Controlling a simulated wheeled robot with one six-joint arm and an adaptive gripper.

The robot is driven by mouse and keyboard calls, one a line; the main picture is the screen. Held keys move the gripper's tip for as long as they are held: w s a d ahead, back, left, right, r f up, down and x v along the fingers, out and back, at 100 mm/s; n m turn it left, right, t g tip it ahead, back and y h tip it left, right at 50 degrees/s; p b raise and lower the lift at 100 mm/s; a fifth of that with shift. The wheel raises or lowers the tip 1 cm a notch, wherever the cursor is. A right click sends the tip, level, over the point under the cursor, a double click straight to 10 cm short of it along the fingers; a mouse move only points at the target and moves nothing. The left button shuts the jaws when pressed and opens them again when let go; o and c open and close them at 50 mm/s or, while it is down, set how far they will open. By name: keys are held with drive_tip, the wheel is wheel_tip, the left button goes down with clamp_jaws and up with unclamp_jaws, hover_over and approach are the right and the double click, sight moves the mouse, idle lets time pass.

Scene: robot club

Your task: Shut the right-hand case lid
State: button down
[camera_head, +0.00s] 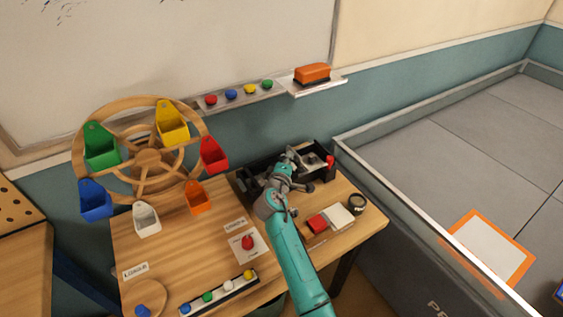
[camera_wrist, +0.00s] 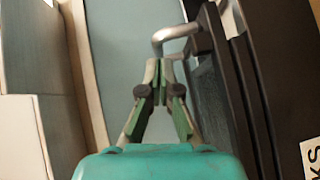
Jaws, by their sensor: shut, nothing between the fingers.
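A black case (camera_head: 319,171) stands at the back right of the table, with its inside partly showing in the head view. A dark upright panel (camera_head: 262,165) stands just left of my gripper; I cannot tell whether it is a lid or a second case. My gripper (camera_head: 288,156) is at the case, and the arm hides part of it. In the wrist view my gripper (camera_wrist: 160,72) is shut and empty. Its tips are just below a bent metal handle (camera_wrist: 176,36), beside a dark ribbed panel (camera_wrist: 222,90); contact is unclear.
A wooden wheel with coloured buckets (camera_head: 147,160) stands left. A red button (camera_head: 247,242), a dark round cup (camera_head: 357,204) and a red and white block (camera_head: 341,218) are on the table. A ledge with an orange eraser (camera_head: 312,73) is behind. A low-walled grey arena lies right.

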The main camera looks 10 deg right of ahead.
drive_tip(key=shift+w+d, duration=0.1)
drive_tip(key=shift+d, duration=0.15)
drive_tip(key=w+d, duration=0.4)
drive_tip(key=d, duration=0.9)
drive_tip(key=shift+w+d, duration=0.15)
drive_tip(key=shift+d, duration=0.2)
